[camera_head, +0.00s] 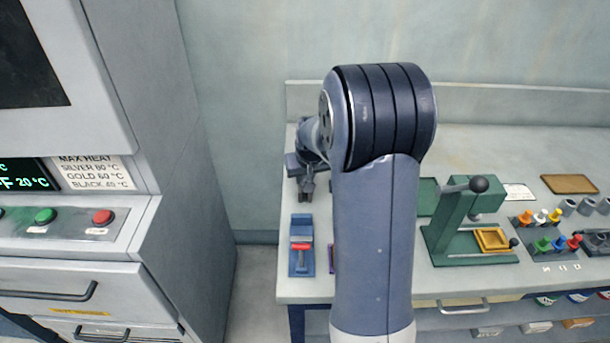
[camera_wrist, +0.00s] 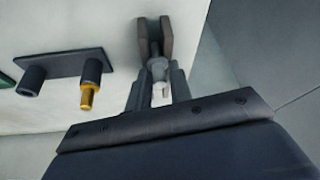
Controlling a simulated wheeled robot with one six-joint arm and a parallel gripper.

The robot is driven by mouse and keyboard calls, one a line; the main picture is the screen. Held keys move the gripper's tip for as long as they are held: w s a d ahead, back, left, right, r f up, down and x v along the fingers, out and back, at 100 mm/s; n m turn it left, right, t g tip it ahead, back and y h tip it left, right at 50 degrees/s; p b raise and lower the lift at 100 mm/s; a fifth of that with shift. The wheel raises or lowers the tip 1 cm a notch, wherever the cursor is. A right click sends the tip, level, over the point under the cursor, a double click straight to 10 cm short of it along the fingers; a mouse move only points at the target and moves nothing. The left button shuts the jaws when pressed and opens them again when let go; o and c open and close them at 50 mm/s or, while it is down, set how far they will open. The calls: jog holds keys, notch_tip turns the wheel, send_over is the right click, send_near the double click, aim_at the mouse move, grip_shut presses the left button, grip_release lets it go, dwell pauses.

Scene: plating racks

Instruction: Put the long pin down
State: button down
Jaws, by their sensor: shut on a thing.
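My gripper (camera_wrist: 155,45) is shut on a grey pin (camera_wrist: 158,70) in the wrist view. The pin's rounded grey part shows between the fingers; its full length and far end are hidden. In the head view my gripper (camera_head: 307,187) is small and dark, over the far left part of the pale bench (camera_head: 345,285), partly behind my arm. The pin cannot be made out there, and I cannot tell whether it touches the bench.
A dark plate with two posts (camera_wrist: 62,66), one brass-ended, lies left in the wrist view. A blue fixture with a red part (camera_head: 302,258) stands at the bench's front left. A green lever press (camera_head: 450,235) and coloured pegs (camera_head: 545,230) stand right. A grey cabinet (camera_head: 170,130) stands left.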

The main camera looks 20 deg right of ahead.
jog(key=shift+s+f+b, duration=0.25)
jog(key=shift+f+b, duration=0.3)
jog(key=shift+f, duration=0.1)
jog(key=c, duration=1.5)
grip_release()
jog(key=shift+s+f, duration=0.1)
jog(key=shift+o, duration=1.1)
jog(key=shift+r+p, duration=0.6)
jog(key=shift+r, duration=0.4)
jog(key=v, duration=1.1)
jog(key=shift+r+b, duration=0.3)
jog(key=shift+b, duration=0.05)
jog(key=shift+w, duration=0.25)
jog(key=shift+c, duration=0.4)
